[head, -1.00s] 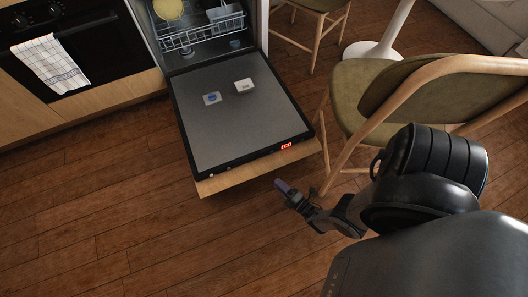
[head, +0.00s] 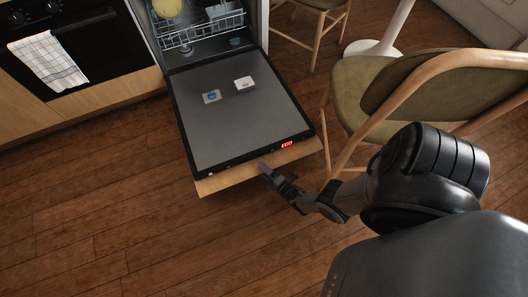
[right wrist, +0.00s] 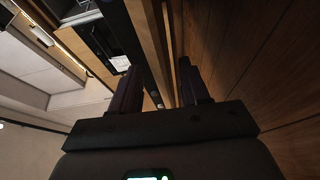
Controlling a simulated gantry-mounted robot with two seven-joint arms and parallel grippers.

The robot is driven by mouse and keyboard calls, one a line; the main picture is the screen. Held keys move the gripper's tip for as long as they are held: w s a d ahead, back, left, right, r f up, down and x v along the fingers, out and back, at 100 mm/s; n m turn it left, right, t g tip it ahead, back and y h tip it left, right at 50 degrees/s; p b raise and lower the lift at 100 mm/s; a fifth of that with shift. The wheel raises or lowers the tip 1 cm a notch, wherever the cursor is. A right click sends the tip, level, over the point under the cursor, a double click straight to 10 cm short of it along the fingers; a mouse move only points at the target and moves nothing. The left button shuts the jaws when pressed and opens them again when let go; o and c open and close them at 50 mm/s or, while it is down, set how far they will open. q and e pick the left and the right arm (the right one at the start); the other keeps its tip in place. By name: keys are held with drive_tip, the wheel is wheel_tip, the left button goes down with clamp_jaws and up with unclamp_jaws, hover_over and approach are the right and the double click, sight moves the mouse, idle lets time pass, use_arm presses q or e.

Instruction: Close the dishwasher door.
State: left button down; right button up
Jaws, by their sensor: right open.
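The dishwasher door (head: 235,120) is folded down open, its grey inner side facing up, with a lit red display and a wooden front panel (head: 230,178) along its outer edge. My right gripper (head: 266,171) is at that outer edge, right of its middle. In the right wrist view the fingers of my right gripper (right wrist: 160,80) are apart, and the door's edge (right wrist: 151,45) runs between them. I cannot tell whether they touch it. My left gripper is not in view.
A lower rack (head: 205,28) with dishes is inside the dishwasher. A chair (head: 375,95) stands close to the door's right side. The floor left of the door is clear.

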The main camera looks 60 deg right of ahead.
clamp_jaws()
drive_tip(key=shift+r, duration=0.15)
